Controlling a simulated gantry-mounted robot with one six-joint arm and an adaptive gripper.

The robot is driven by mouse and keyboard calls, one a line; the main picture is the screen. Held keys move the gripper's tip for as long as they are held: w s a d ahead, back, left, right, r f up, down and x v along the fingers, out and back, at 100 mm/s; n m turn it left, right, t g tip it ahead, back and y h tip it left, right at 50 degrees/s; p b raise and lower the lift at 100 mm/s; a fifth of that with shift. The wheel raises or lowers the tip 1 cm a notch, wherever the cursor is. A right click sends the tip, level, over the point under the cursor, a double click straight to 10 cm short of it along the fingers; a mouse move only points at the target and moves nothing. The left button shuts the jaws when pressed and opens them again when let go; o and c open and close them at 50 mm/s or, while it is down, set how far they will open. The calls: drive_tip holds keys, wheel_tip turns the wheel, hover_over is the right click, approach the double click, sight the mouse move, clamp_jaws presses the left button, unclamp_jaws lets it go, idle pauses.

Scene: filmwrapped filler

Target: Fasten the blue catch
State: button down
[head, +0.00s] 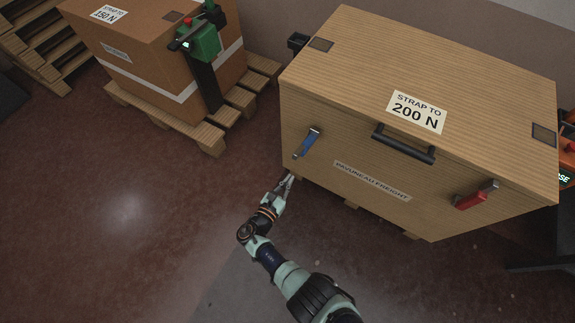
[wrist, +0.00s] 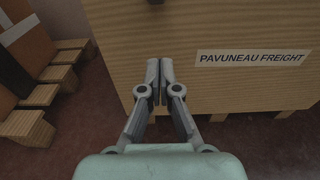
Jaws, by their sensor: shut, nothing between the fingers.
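The blue catch (head: 306,144) is on the front face of a large wooden crate (head: 320,169), near its left end. It lies slanted, with a metal part at its upper end; I cannot tell whether it is latched. My gripper (head: 289,177) is below and a little left of the blue catch, near the crate's lower left corner. In the wrist view my gripper (wrist: 160,66) has its two fingertips together with nothing between them, in front of the crate's face. A dark bit at the top edge of the wrist view is cut off, and I cannot identify it.
A red catch (head: 469,201) is on the right of the same face. A black handle (head: 403,145) sticks out between the catches. A cardboard box (head: 150,50) with a green strapping tool (head: 205,42) stands on a pallet at the left. The floor left of my arm is clear.

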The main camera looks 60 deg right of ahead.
sight(307, 145)
drive_tip(key=d+r+b, duration=0.2)
drive_tip(key=d+r, duration=0.1)
drive_tip(key=d, duration=0.5)
drive_tip(key=shift+r, duration=0.15)
